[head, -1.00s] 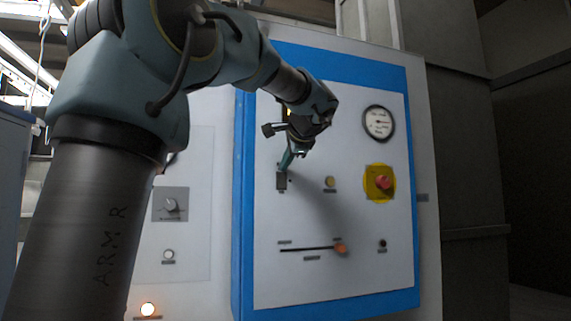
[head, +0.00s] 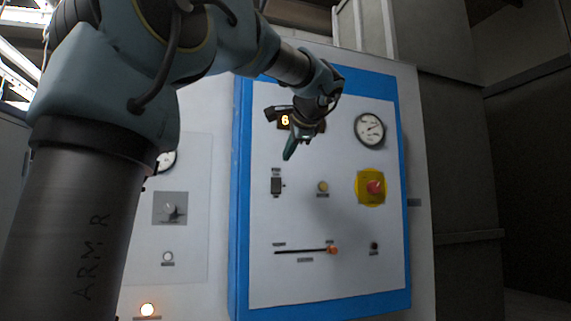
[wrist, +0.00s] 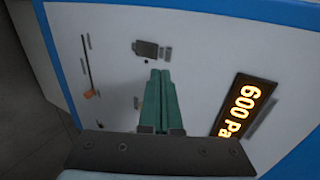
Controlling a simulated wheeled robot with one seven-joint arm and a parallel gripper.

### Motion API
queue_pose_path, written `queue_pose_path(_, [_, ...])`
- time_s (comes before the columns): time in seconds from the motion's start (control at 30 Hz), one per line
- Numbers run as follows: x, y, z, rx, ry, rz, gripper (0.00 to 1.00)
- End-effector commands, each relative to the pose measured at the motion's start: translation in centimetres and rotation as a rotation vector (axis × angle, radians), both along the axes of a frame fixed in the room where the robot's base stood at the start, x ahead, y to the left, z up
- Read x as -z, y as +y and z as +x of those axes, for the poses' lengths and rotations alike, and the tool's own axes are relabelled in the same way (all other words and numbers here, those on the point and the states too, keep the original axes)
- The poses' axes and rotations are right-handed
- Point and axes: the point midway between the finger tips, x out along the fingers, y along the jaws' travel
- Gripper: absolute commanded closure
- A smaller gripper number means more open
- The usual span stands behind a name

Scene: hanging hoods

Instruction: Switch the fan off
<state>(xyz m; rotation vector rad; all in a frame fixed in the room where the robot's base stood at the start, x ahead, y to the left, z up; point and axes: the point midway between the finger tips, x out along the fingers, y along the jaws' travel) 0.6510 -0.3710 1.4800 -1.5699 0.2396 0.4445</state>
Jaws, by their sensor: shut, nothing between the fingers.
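The blue-edged panel (head: 345,285) carries a small dark rocker-type switch (head: 276,186) at its left, with tiny labels I cannot read. It also shows in the wrist view (wrist: 147,49), just beyond my fingertips. Which way the switch is set I cannot tell. My gripper (head: 289,154) is shut and empty, its green fingers above the switch and apart from it in the head view. The wrist view shows the two fingers (wrist: 160,74) together. A lit display (wrist: 242,106) reads 600 Pa; in the head view my gripper partly hides it.
A round gauge (head: 370,129), a red button on a yellow plate (head: 361,199), a yellowish round button or lamp (head: 323,187) and a slider with an orange knob (head: 333,250) share the panel. A left panel has a rotary knob (head: 170,209) and a lit lamp (head: 148,310).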

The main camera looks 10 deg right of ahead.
Motion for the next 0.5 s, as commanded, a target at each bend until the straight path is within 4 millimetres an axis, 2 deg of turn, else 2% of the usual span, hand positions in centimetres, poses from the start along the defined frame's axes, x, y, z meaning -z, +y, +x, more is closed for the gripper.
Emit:
queue_pose_path(0.23, [-2.4,-0.4,-3.0,0.002,-0.002,-0.001,1.00])
queue_pose_path(0.5, [-3.4,-0.6,-4.2,0.001,0.000,0.000,1.00])
